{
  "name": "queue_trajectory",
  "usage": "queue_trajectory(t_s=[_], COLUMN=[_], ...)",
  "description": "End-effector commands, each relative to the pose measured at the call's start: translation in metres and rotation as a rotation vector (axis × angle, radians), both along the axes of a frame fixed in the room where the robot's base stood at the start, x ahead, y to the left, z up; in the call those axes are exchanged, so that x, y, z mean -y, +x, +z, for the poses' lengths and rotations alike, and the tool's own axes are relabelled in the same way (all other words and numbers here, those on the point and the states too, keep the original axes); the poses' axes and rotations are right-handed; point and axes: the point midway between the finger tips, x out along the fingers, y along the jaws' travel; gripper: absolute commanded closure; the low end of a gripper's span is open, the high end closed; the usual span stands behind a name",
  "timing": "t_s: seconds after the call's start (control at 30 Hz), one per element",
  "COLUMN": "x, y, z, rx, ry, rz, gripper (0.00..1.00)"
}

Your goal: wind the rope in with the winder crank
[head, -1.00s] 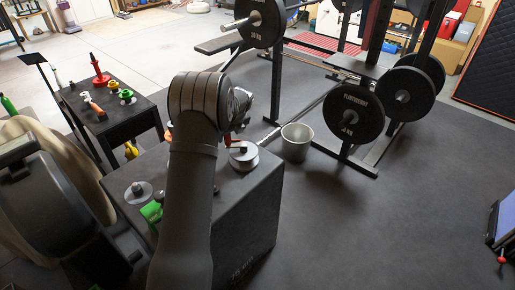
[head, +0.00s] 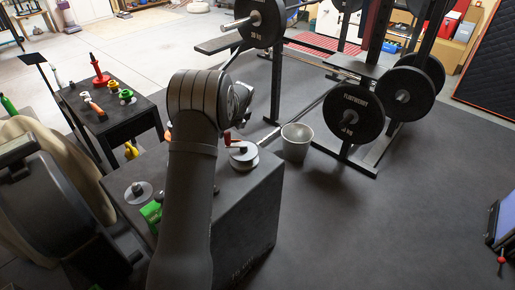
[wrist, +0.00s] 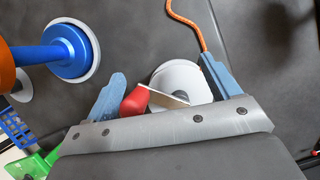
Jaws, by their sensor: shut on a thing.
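The winder's pale round drum (head: 243,160) sits on the dark box top, with its red crank (head: 231,140) above it. In the wrist view the drum (wrist: 181,78) lies beyond the jaws and the red crank handle (wrist: 136,101) is beside the left finger. My gripper (wrist: 160,88) has blue-grey fingers and is shut on the crank handle; the exact contact is hard to see. The orange rope (wrist: 188,19) runs from the top of the wrist view down to the right finger, where its end is hidden. In the head view my arm hides most of the gripper.
A grey bucket (head: 297,142) stands on the floor just right of the box (head: 225,225). A blue flanged piece (wrist: 66,50) stands left of the jaws. A green item (head: 151,212) lies at the box's left. The squat rack's weight plate (head: 352,112) is behind.

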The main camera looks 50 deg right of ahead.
Motion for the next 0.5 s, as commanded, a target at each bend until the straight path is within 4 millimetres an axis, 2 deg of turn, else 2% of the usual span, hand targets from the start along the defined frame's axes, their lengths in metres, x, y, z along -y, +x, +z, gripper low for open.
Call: queue_trajectory(t_s=[0.03,0.07,0.1,0.5], x=[0.005,0.005,0.005,0.002], y=[-0.004,-0.004,-0.004,-0.001], z=[0.008,0.01,0.013,0.043], rx=[0.001,0.001,0.0,0.001], ry=[-0.011,-0.01,-0.009,-0.002], rz=[-0.004,-0.004,-0.004,-0.002], gripper=[0.35,0.41,0.55,0.55])
